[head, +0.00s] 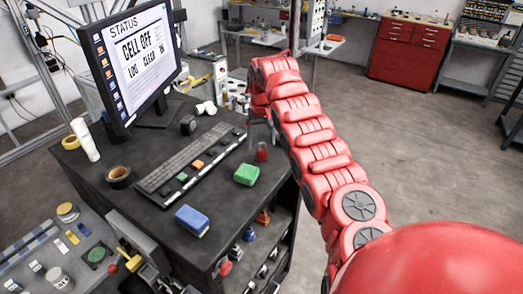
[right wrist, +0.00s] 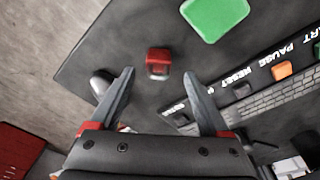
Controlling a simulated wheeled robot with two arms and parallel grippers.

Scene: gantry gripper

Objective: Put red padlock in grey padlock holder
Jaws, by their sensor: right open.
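The red padlock (head: 262,151) stands on the dark desk near its right edge. In the right wrist view the red padlock (right wrist: 158,62) lies just beyond the gap between my fingertips, with bare desk around it. My right gripper (head: 262,128) is over that desk edge, partly hidden by its own arm. Its fingers (right wrist: 159,73) are spread open with nothing between them. I cannot clearly pick out the grey padlock holder. A grey rounded object (right wrist: 101,82) sits beside the left finger in the wrist view; I cannot tell what it is. My left gripper is not in view.
A green block (head: 247,174) and a blue block (head: 192,220) lie on the desk, with a keyboard (head: 185,160) behind them. A monitor (head: 135,55) stands at the left. Coloured items (head: 263,217) sit on a shelf below. Open floor lies right.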

